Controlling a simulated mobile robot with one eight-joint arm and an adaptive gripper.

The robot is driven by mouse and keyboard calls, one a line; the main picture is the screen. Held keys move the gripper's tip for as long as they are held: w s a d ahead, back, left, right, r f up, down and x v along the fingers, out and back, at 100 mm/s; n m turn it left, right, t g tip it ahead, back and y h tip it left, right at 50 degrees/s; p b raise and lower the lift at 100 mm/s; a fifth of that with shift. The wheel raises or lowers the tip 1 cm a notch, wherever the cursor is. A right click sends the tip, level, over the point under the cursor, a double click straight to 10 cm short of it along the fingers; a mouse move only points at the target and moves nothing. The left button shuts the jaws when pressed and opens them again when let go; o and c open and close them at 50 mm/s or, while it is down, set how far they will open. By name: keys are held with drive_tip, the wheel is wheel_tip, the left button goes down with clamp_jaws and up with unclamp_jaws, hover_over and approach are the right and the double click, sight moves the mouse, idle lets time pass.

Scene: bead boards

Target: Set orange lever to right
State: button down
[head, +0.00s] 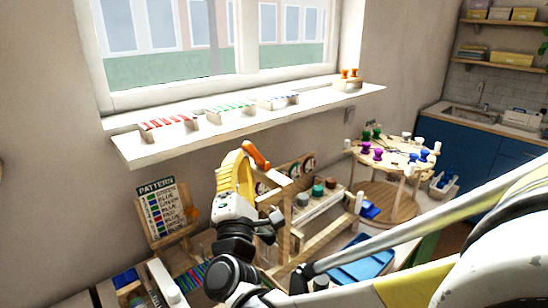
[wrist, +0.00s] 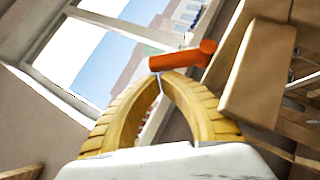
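The orange lever (head: 257,156) is a short rounded bar at the top of a wooden frame (head: 276,202), tilted down to the right in the head view. In the wrist view the lever (wrist: 182,60) lies just beyond my fingertips, its thicker end to the right beside a wooden post (wrist: 258,85). My gripper (wrist: 161,77) has yellow ribbed fingers that arch together and meet at the tips. No part of the lever shows between them. In the head view my gripper (head: 244,152) is next to the lever's left end; whether they touch is unclear.
A windowsill (head: 225,128) with bead boards runs behind and above. A pattern board (head: 163,210) stands left. A round tiered stand (head: 392,155) with coloured knobs is right. A blue tray (head: 362,258) lies in front, and the bench is crowded around the frame.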

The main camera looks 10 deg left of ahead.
drive_tip(key=shift+r, duration=0.1)
drive_tip(key=shift+w+d+r+m+p, duration=0.15)
drive_tip(key=shift+m+p, duration=0.15)
drive_tip(key=shift+p, duration=0.25)
